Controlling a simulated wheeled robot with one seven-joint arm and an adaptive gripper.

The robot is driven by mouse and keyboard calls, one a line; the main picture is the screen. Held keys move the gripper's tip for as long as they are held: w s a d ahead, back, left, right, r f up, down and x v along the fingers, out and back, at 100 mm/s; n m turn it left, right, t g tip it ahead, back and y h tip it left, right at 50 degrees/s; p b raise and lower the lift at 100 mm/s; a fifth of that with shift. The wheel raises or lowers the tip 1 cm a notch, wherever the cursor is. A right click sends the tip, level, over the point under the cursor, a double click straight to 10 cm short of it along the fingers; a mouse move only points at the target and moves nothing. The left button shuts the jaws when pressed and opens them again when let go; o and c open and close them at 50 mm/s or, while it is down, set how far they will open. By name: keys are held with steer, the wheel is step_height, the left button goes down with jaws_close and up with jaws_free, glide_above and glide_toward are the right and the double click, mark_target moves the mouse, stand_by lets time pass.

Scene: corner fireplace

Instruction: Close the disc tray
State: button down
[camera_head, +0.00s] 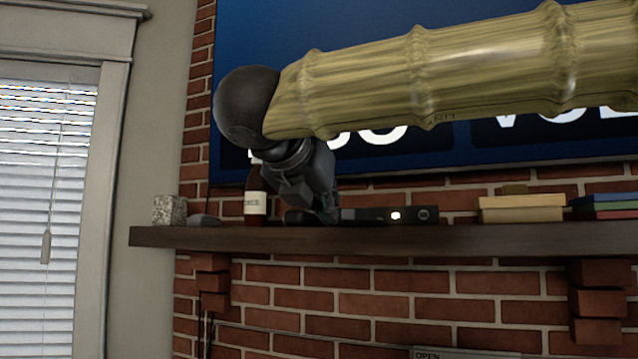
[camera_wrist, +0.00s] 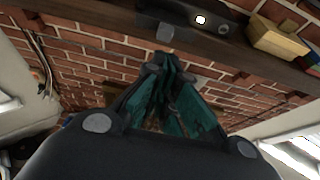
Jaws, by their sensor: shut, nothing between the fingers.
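The disc player is a low black box (camera_head: 396,214) with a lit white light and a round knob on its front. It stands on the mantel shelf, and it also shows at the top of the wrist view (camera_wrist: 185,16). A small dark grey piece (camera_wrist: 165,33) sits at its front in the wrist view; I cannot tell whether this is the disc tray. My gripper (camera_head: 326,215) is at the player's left end in the head view and hides part of it. In the wrist view my gripper (camera_wrist: 165,66) is shut and empty, its tips close below the grey piece. Contact is unclear.
The wooden mantel shelf (camera_head: 480,238) runs along a brick wall. A dark bottle (camera_head: 255,205) and a stone-like cube (camera_head: 169,210) stand left of my gripper. Yellow boxes (camera_head: 521,208) and stacked books (camera_head: 605,205) stand right. A large screen (camera_head: 250,40) hangs above.

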mark_target(341, 214)
steer(key=shift+w+r+p+x, duration=0.15)
steer(key=shift+p+x, duration=0.25)
steer(key=shift+x, duration=0.75)
steer(key=shift+r+p+x, duration=0.25)
steer(key=shift+p+x, duration=0.1)
steer(key=shift+x, duration=0.75)
steer(key=shift+w+r+p+x, duration=0.15)
steer(key=shift+p+x, duration=0.25)
steer(key=shift+x, duration=0.75)
steer(key=shift+s, duration=0.1)
